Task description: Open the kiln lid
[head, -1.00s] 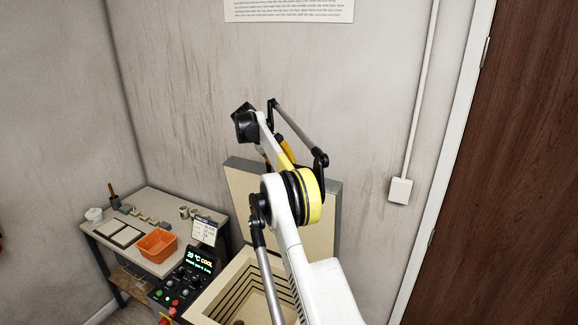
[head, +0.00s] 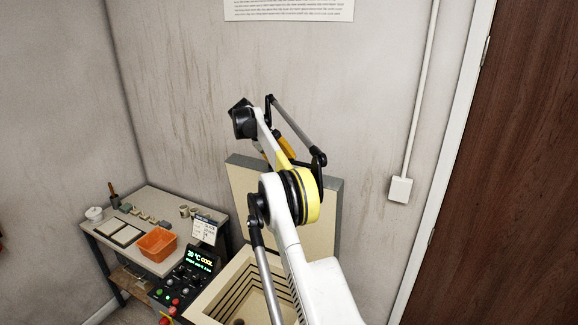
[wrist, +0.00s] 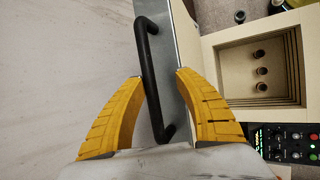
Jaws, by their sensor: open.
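The kiln lid (head: 318,215) stands raised, close to upright, behind the kiln in the head view. The kiln's square, grooved chamber (head: 222,292) is uncovered. In the wrist view, the lid's grey edge (wrist: 186,35) carries a black bar handle (wrist: 148,62). My gripper (wrist: 161,77) is open, with one yellow finger on either side of the handle. I cannot tell whether a finger touches it. The open chamber also shows in the wrist view (wrist: 225,62), with three small round pots (wrist: 261,71) inside. My arm hides part of the lid in the head view.
The control panel (head: 190,270) reads COOL, left of the kiln. A worktable (head: 90,226) with an orange basket (head: 157,243) stands in the left corner. The wall (head: 190,100) is close behind the lid. A brown door (head: 500,190) is at right.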

